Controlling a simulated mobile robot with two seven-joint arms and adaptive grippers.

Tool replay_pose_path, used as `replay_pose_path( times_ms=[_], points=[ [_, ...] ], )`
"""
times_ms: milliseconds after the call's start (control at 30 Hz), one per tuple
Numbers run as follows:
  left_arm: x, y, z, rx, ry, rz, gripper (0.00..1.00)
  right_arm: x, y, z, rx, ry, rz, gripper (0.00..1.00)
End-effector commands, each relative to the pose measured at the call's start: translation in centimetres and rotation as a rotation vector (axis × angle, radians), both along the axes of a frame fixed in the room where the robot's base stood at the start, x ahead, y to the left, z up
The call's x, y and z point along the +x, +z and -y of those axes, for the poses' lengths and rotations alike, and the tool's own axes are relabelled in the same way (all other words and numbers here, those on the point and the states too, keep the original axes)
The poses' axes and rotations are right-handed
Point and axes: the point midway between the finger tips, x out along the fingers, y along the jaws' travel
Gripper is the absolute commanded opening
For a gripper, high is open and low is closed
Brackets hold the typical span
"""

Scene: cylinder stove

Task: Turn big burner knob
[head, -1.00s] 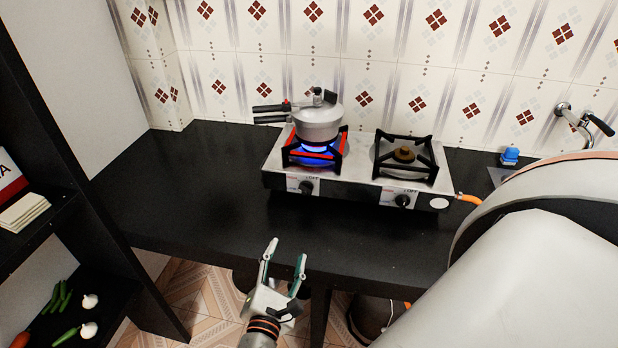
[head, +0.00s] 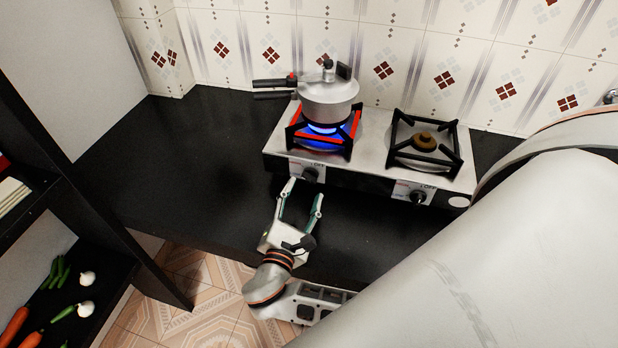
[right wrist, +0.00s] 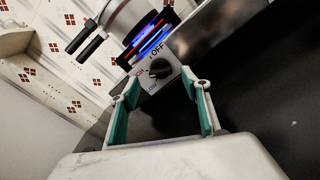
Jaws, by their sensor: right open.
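The two-burner stove (head: 375,160) stands on the black counter. Its left knob (head: 311,174) is black on a white plate marked OFF, below the lit left burner (head: 322,140) with blue flame. The right knob (head: 418,197) sits below the unlit right burner (head: 425,142). My right gripper (head: 303,193) is open and empty, just in front of the left knob. In the right wrist view the left knob (right wrist: 159,69) shows beyond and between the open fingertips (right wrist: 167,90), apart from them. My left gripper is not in view.
A pressure cooker (head: 328,98) sits on the left burner, its handles pointing left. The counter (head: 180,170) is clear left of the stove. A dark shelf with vegetables (head: 65,305) stands at the left. The tiled wall is behind the stove.

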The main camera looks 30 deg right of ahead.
Motion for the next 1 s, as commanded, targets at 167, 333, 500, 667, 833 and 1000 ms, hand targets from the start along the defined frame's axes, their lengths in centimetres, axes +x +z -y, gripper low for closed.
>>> replay_pose_path(
  times_ms=[167, 333, 500, 667, 833, 1000],
  points=[
    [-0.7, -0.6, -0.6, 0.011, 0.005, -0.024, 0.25, 1.9, 0.2, 2.2, -0.003, -0.001, 0.001, 0.47],
    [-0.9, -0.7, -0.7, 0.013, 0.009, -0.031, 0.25, 2.9, 0.1, 3.4, -0.001, -0.001, 0.0, 0.47],
    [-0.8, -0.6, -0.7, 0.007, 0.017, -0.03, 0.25, 3.2, 0.0, 3.8, -0.001, 0.0, -0.001, 0.47],
    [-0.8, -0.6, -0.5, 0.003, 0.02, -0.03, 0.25, 3.2, 0.0, 3.8, -0.001, 0.0, -0.001, 0.47],
    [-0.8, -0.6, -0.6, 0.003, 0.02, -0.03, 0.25, 3.2, 0.0, 3.8, -0.001, 0.0, -0.001, 0.09],
    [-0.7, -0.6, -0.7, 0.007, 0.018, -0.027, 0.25, 3.1, 0.0, 3.7, 0.0, -0.001, 0.0, 0.08]
  ],
)
